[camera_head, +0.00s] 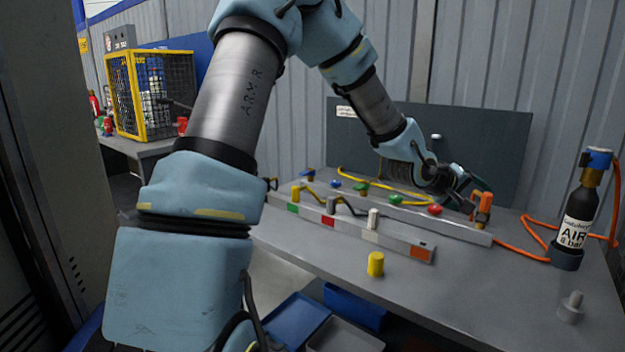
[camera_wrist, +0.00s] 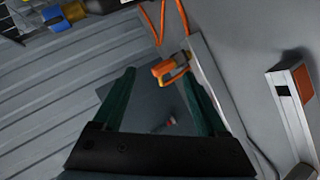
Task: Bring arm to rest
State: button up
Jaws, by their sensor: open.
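My arm (camera_head: 245,90) reaches up and over the grey workbench (camera_head: 470,290). My gripper (camera_head: 472,192) is above the far right end of the back rail, close to an orange fitting (camera_head: 484,205). In the wrist view my gripper (camera_wrist: 157,76) has its two dark green fingers spread, with nothing held between them. The orange fitting (camera_wrist: 170,68) shows just beyond the right fingertip there. I cannot tell whether they touch.
Two rails with coloured knobs, including a red knob (camera_head: 435,210), lie on the bench. A yellow cylinder (camera_head: 376,264) stands in front. A black air bottle (camera_head: 577,215) with an orange hose stands at right. A yellow-framed cage (camera_head: 128,95) is at left; blue bins (camera_head: 297,320) sit below.

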jog(key=w+a+f+m+y+p, duration=0.1)
jog(key=a+f+y, duration=0.25)
jog(key=a, duration=0.85)
jog(key=a+f+y, duration=0.2)
jog(key=a+y, duration=0.2)
jog(key=a, duration=0.9)
jog(key=s+a+g+y, duration=0.1)
jog(key=s+a+y, duration=0.1)
jog(key=s+a, duration=0.4)
jog(key=s+a+g+y, duration=0.2)
jog(key=s+a, duration=0.4)
jog(key=a, duration=0.7)
jog(key=shift+s+a+r+g+p, duration=0.2)
jog(key=shift+a+r+g+p, duration=0.15)
jog(key=shift+a+p, duration=0.1)
